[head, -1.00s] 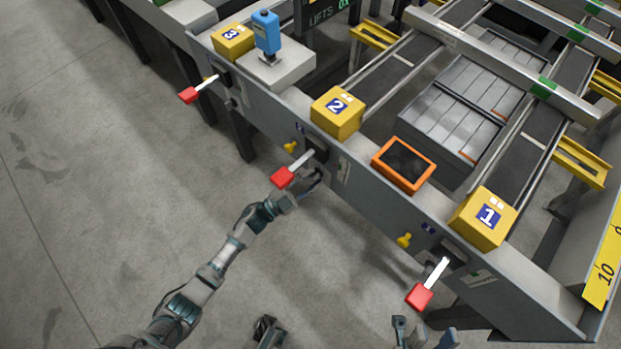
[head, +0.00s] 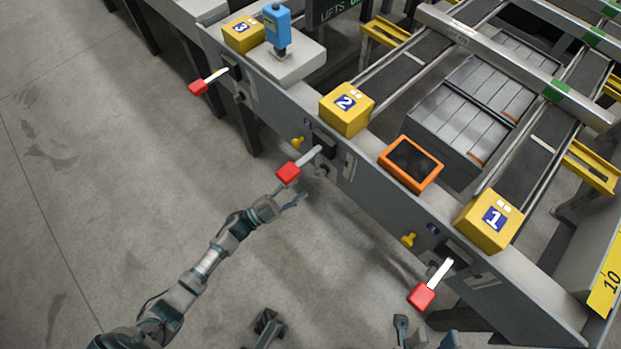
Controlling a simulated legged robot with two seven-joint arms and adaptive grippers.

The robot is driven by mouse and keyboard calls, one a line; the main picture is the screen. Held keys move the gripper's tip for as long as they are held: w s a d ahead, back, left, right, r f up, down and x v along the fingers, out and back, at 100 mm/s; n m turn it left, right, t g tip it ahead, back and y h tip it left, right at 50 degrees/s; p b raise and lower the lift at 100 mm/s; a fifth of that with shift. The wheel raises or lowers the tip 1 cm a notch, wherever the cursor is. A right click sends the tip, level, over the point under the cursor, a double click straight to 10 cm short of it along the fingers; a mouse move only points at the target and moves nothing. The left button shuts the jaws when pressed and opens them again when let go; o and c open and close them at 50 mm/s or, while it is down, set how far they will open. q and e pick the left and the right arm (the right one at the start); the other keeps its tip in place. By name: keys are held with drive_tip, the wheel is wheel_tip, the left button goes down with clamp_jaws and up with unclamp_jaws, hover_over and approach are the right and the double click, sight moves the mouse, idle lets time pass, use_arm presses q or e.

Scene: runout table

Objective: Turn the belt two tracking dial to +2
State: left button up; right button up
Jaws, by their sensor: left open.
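The belt two box (head: 347,109), yellow with a blue 2, sits on the edge of the grey side panel. Below it on the panel face is a lever with a red handle (head: 288,172). A small round grey dial (head: 322,170) shows just below and right of the lever's root; its pointer and scale are too small to read. My left gripper (head: 293,199) is open and empty, below and left of the dial and apart from it, under the red handle. My right gripper is not clearly seen; only parts of my body show at the bottom edge.
A yellow knob (head: 297,142) sits left of the lever. An orange-framed screen (head: 411,163) is on the panel top. Box 1 (head: 488,221) and its red lever (head: 422,294) are to the right, box 3 (head: 243,35) to the upper left. The floor at left is clear.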

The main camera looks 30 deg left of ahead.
use_arm(q)
drive_tip(key=v, duration=0.4)
idle(0.3)
